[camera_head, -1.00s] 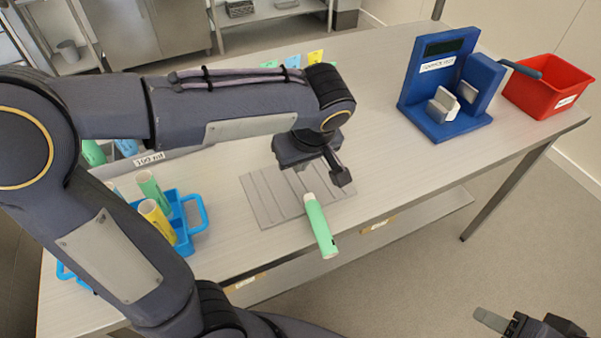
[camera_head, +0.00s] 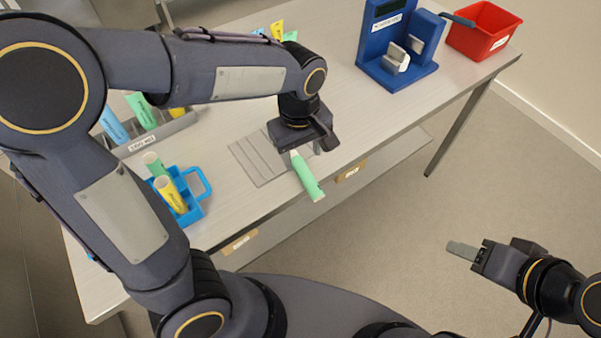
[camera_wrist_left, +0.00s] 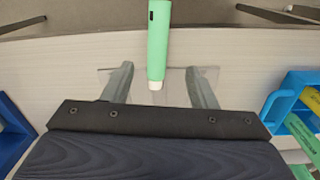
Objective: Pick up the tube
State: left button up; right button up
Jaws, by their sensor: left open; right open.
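A green tube (camera_head: 308,177) with a white end points outward past the table's front edge, by the front right of a grey grooved mat (camera_head: 256,163). My left gripper (camera_head: 308,144) is open above the tube's white end. In the left wrist view the green tube (camera_wrist_left: 158,45) runs down the middle, with its white tip between the two spread fingers of the left gripper (camera_wrist_left: 157,78). My right gripper (camera_head: 470,252) is open and empty, off the table over the floor at the lower right.
A blue carrier (camera_head: 200,184) holding a green and a yellow tube stands at the left. Behind it is a grey bin (camera_head: 168,130) with several tubes. A blue scale-like device (camera_head: 385,65) and a red bin (camera_head: 481,32) stand at the far right. The table between is clear.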

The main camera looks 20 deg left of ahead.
aim_at(306, 174)
pick_arm(q)
jog(key=shift+d, duration=0.3)
jog(key=shift+s+f, duration=0.15)
jog(key=shift+f, duration=0.05)
jog(key=f, duration=0.7)
jog(key=shift+w+d+f, duration=0.15)
jog(key=shift+w+f, duration=0.1)
jog(key=shift+f, duration=0.1)
jog(key=c, duration=1)
